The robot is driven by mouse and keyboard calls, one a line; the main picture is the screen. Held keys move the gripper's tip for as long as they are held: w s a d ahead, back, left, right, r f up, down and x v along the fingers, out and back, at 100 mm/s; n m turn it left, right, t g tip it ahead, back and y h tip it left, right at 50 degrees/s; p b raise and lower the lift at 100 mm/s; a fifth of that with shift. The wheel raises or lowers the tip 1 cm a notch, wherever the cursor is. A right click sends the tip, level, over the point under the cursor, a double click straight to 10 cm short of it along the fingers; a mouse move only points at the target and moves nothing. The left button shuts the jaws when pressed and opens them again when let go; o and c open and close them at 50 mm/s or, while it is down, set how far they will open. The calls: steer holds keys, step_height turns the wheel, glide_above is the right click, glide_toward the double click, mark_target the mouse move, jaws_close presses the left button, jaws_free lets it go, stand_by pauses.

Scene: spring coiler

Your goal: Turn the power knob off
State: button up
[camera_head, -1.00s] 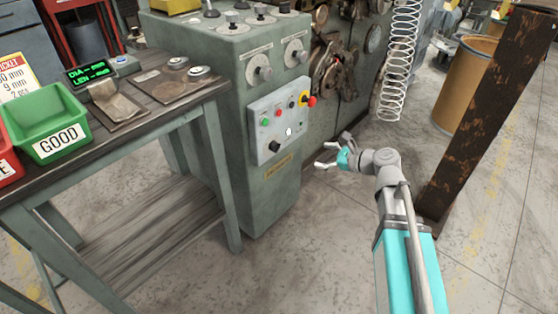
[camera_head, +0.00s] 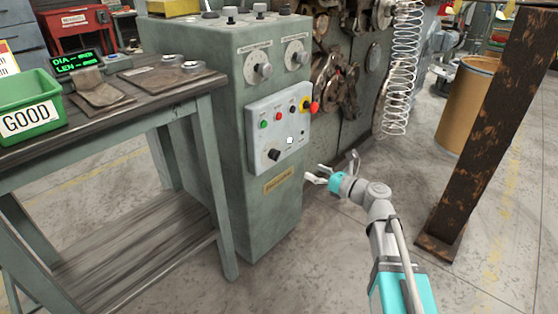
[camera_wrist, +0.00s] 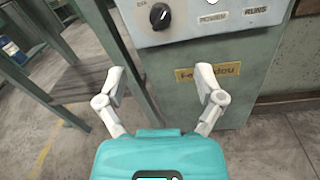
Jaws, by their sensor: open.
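The black power knob (camera_head: 274,154) sits at the lower left of a light grey control panel (camera_head: 262,138) on the green machine cabinet. My gripper (camera_head: 334,170) is open and empty, to the right of the cabinet and apart from the knob in the head view. In the wrist view its two fingers (camera_wrist: 160,88) stand wide apart, below the panel, with the knob above the gap between them.
The panel also bears a red and yellow emergency button (camera_head: 312,106) and small coloured buttons. A wooden-topped bench (camera_head: 150,98) with a green bin (camera_head: 28,105) stands left. A rusty post (camera_head: 478,140) stands right of my arm. Wire coils (camera_head: 402,70) hang behind.

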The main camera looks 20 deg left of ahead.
mark_target(279, 156)
stand_by(0.3)
steer(key=x, duration=1.3)
steer(key=shift+w+a, duration=0.1)
steer(key=shift+a, duration=0.3)
steer(key=c, duration=1.1)
steer(key=shift+d, duration=0.2)
steer(key=shift+c, duration=0.2)
steer(key=shift+a, duration=0.15)
